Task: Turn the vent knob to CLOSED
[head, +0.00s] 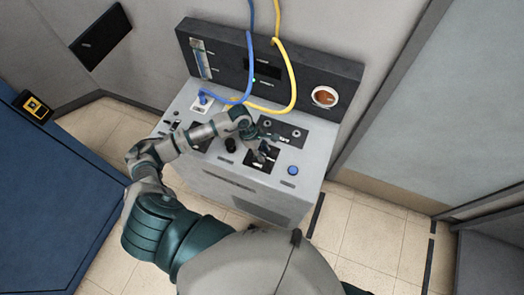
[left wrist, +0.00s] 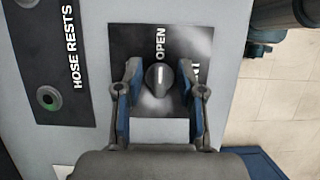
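The vent knob (left wrist: 159,80) is a dark grey round knob with a white pointer line, on a black label plate (left wrist: 128,42). Its line points up in the left wrist view, toward the word OPEN. Another word at right is partly hidden by a finger. My left gripper (left wrist: 159,85) is open, with one blue-padded finger on each side of the knob and a small gap on both sides. In the head view my left gripper (head: 266,150) is over the plate on the console's sloped top and hides the knob. My right gripper is not in view.
The grey console (head: 250,190) carries a blue button (head: 293,170), a black knob (head: 231,145) and a HOSE RESTS plate (left wrist: 62,60). A blue hose (head: 249,60) and a yellow hose (head: 293,80) hang behind my gripper. A blue cabinet (head: 50,200) stands at left.

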